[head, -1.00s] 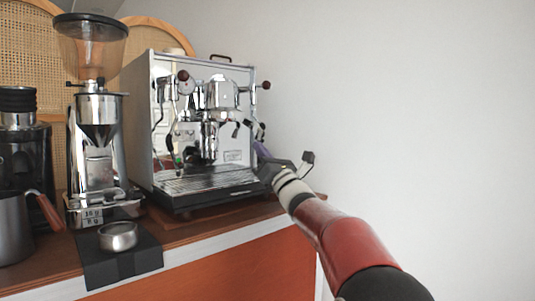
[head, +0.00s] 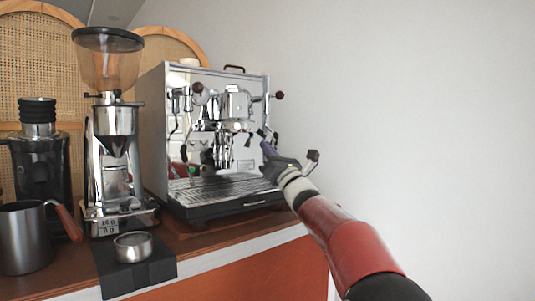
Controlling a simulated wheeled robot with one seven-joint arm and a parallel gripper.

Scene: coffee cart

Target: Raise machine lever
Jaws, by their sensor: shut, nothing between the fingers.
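The chrome espresso machine (head: 215,130) stands on the wooden counter, with a drip tray (head: 225,190) at its base. A small lever (head: 249,139) shows on the right side of its group head, just left of my gripper; its exact position is hard to tell at this size. My gripper partly hides the machine's right front edge.
A grinder (head: 115,150) with a clear hopper stands left of the machine. A metal cup (head: 133,247) sits on a black mat (head: 135,277). A pitcher (head: 25,238) and a black grinder (head: 38,160) are at far left. The right side, before the wall, is free.

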